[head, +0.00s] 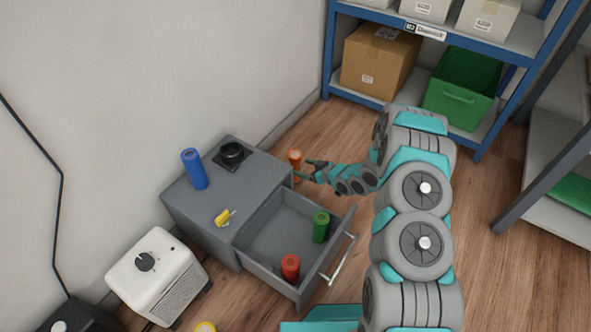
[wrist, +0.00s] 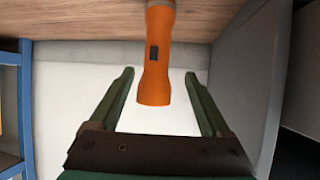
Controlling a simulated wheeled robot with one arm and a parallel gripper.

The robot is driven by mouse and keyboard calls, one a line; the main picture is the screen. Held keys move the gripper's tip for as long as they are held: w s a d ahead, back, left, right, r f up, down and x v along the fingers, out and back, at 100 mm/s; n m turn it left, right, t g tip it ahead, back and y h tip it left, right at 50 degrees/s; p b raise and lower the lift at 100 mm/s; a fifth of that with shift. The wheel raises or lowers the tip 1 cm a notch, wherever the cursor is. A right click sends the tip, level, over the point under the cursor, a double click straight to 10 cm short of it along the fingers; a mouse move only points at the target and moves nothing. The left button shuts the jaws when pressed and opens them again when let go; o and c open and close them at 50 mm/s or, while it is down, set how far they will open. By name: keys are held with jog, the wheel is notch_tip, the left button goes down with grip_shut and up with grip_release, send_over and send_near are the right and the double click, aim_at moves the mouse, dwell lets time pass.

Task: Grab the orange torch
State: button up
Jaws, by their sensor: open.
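The orange torch (head: 295,158) is upright beside the far right side of the grey drawer cabinet in the head view. Its lower end is partly hidden, so I cannot tell what it rests on. In the wrist view the torch (wrist: 156,62) has a dark switch and its wide end lies between the finger lines. My gripper (head: 309,170) is close to the torch on its right. In the wrist view its two green fingers (wrist: 158,74) are apart, one on each side of the torch, with gaps showing and nothing held.
The grey cabinet (head: 184,205) carries a blue torch (head: 194,169), a black item (head: 231,155) and a yellow item (head: 223,217). Its open drawer (head: 262,268) holds green (head: 321,227) and red (head: 290,267) torches. A blue shelf (head: 449,51) stands behind. A white heater (head: 157,274) stands left.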

aim_at(299, 166)
jog(key=b+x, duration=0.1)
jog(key=x, duration=0.5)
jog(key=shift+w+d+f, duration=0.1)
jog(key=shift+w+d, duration=0.05)
jog(key=shift+d, duration=0.05)
grip_shut()
dwell(0.5)
